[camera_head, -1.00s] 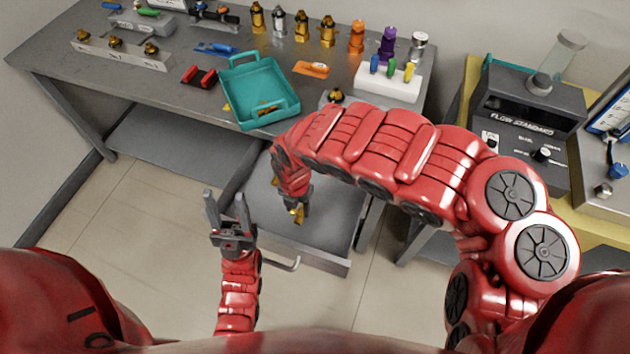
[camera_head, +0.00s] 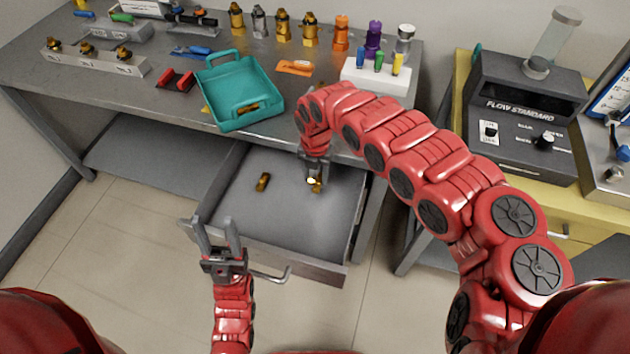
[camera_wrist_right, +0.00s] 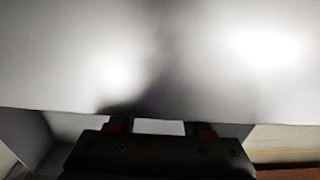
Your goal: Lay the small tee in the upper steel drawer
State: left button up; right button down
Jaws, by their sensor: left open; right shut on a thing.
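The open steel drawer (camera_head: 305,235) stands pulled out below the bench. My right gripper (camera_head: 315,180) is shut on a small brass piece (camera_head: 317,187), which looks like the small tee, over the back right of the drawer. I cannot tell whether it touches the drawer floor. Another brass piece (camera_head: 263,182) lies in the drawer to the left. My left gripper (camera_head: 215,227) is open and empty, near the drawer's front left corner. In the right wrist view my right gripper (camera_wrist_right: 160,128) shows at the bottom, but the brass piece cannot be made out.
A teal tray (camera_head: 238,92) holding a brass part sits at the bench's front edge above the drawer. Several coloured and brass fittings stand behind it. A white block (camera_head: 377,75) is to the right. The flow standard (camera_head: 525,110) stands on the right-hand bench. Much of the drawer floor is clear.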

aim_at(315, 179)
notch_tip(315, 179, down, 3)
jog(key=shift+r, duration=0.15)
jog(key=shift+c, duration=1.7)
grip_release()
jog(key=shift+a, duration=0.1)
